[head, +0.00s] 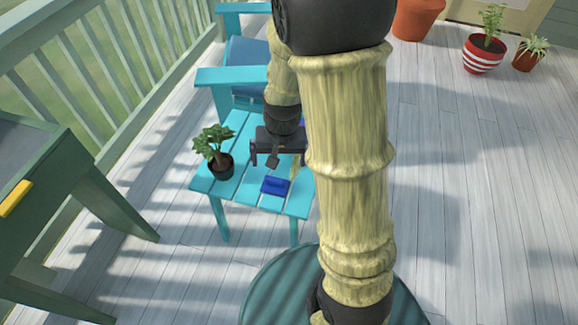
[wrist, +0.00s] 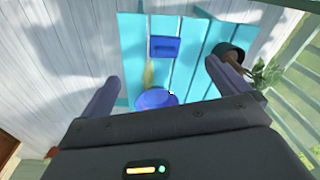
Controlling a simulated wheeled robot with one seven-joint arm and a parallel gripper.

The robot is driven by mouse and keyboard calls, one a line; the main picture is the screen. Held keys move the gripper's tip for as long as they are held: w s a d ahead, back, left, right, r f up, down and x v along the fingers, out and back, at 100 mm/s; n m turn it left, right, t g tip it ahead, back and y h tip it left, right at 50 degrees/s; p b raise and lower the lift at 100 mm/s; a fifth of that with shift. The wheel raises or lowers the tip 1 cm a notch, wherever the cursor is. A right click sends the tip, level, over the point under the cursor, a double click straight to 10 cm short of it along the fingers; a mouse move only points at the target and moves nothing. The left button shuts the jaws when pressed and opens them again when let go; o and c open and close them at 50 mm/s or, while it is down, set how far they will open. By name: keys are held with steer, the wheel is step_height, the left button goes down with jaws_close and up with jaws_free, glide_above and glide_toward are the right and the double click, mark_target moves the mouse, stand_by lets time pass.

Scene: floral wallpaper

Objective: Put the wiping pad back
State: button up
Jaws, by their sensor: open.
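A small blue pad with a raised grip, which looks like the wiping pad (head: 275,185), lies flat on the turquoise slatted table (head: 240,187), near its front edge. In the wrist view the pad (wrist: 165,47) shows at the top middle, beyond my fingertips. My gripper (head: 278,158) hangs above the table, behind the pad in the head view. Its two fingers are spread wide and hold nothing in the wrist view (wrist: 165,85). The pad is apart from the fingers.
A potted plant (head: 220,168) stands at the table's left. A round blue object (wrist: 157,98) and a yellowish strip (wrist: 149,74) lie between my fingers in the wrist view. A turquoise chair (head: 243,75) is behind. A green table (head: 45,215) with a yellow piece (head: 15,198) stands left.

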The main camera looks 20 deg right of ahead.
steer(key=s+r+n+t, duration=0.1)
steer(key=s+r+n, duration=0.2)
steer(key=s+r, duration=0.2)
steer(key=shift+s+r+n, duration=0.15)
steer(key=shift+s+n, duration=0.15)
steer(key=shift+s, duration=0.95)
